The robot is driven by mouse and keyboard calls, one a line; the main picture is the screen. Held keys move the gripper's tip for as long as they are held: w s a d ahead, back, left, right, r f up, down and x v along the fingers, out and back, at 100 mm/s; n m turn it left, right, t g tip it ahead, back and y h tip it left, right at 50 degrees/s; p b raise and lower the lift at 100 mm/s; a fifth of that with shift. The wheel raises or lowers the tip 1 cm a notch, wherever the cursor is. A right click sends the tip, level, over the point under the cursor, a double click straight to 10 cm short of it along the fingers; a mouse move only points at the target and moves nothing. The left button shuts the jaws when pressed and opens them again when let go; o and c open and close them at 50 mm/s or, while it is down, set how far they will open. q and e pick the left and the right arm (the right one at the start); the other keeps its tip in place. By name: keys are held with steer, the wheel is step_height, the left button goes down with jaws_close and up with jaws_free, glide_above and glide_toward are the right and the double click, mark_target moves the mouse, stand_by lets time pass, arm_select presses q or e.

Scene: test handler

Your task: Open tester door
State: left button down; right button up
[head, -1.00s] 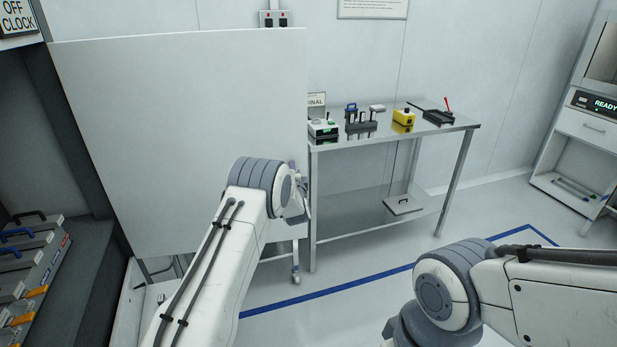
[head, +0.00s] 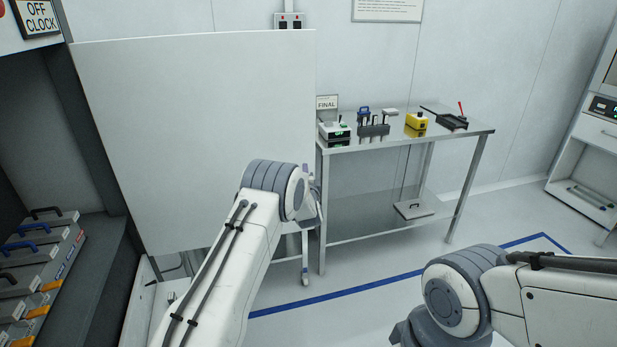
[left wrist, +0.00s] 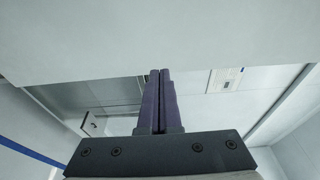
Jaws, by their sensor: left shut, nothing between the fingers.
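The tester door is a large plain pale panel (head: 190,130) in the head view. It stands swung out from the dark open cabinet at the left. My left arm reaches across its lower right part, and my left gripper (head: 314,188) is at its right edge, mostly hidden behind my own wrist. In the left wrist view the two dark fingers (left wrist: 158,75) are pressed together with nothing between them. The pale panel (left wrist: 150,35) fills the top of that view, just beyond the fingertips; I cannot tell whether they touch it. My right arm shows at the lower right, its gripper out of view.
A metal bench (head: 400,138) with several small devices stands right of the panel. Trays with blue and orange handles (head: 40,265) are at the lower left. A cabinet (head: 590,150) stands at the far right. The floor between bench and right arm is clear.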

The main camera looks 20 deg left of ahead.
arm_select(q)
steer(key=w+d+v, duration=0.1)
steer(key=d+v, duration=0.2)
steer(key=v, duration=1)
steer(key=shift+s+b, duration=0.25)
steer(key=shift+b, duration=0.05)
arm_select(e)
steer(key=shift+s+f, duration=0.25)
steer(key=shift+s, duration=0.2)
